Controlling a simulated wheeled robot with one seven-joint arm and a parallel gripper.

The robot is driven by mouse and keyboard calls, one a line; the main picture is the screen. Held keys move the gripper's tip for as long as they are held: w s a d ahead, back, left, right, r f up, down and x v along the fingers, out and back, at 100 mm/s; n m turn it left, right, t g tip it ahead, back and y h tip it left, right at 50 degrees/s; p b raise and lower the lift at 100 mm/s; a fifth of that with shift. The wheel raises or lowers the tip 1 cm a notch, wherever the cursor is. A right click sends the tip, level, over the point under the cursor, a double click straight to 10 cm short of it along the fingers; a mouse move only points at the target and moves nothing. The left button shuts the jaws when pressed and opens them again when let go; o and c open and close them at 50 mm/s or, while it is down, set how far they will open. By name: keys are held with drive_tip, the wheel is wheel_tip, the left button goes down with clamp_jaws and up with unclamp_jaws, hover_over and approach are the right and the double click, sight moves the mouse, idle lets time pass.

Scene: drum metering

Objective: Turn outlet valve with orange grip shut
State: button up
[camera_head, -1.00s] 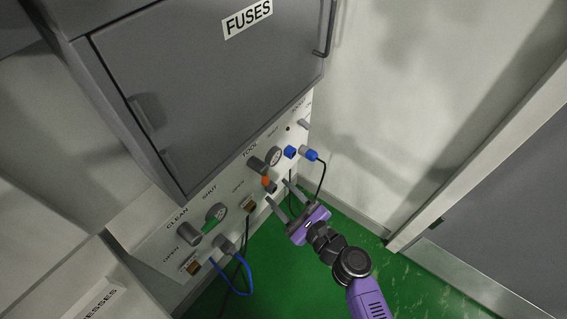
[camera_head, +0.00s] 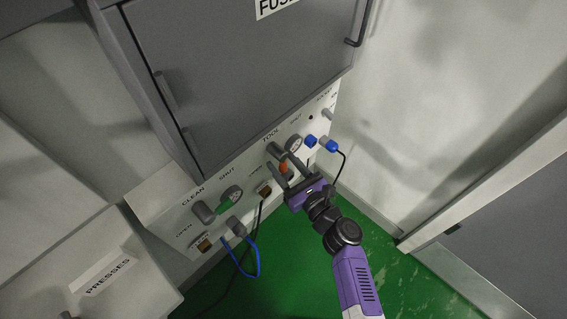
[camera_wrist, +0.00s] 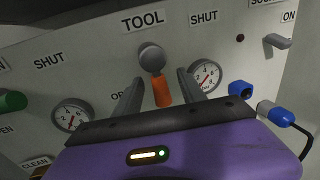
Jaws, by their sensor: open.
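The outlet valve's orange grip (camera_head: 283,167) hangs from a grey hub on the white panel under the TOOL label. In the wrist view the orange grip (camera_wrist: 162,92) points downward, slightly right, below its round hub (camera_wrist: 152,58). A SHUT label (camera_wrist: 204,16) is at the upper right of the valve. The OPEN label at its lower left is partly hidden by a finger. My gripper (camera_head: 287,172) is open, its fingers on either side of the orange grip. In the wrist view my gripper (camera_wrist: 158,90) shows gaps on both sides; contact is not visible.
A green-gripped valve (camera_head: 230,202) sits left under the CLEAN label. Gauges (camera_wrist: 204,77) flank the orange grip. Blue connectors (camera_head: 328,145) with a black cable are close on the right. The grey FUSES cabinet (camera_head: 250,75) overhangs the panel. Green floor (camera_head: 290,275) is open below.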

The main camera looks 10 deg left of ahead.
drive_tip(key=shift+c, duration=0.2)
clamp_jaws()
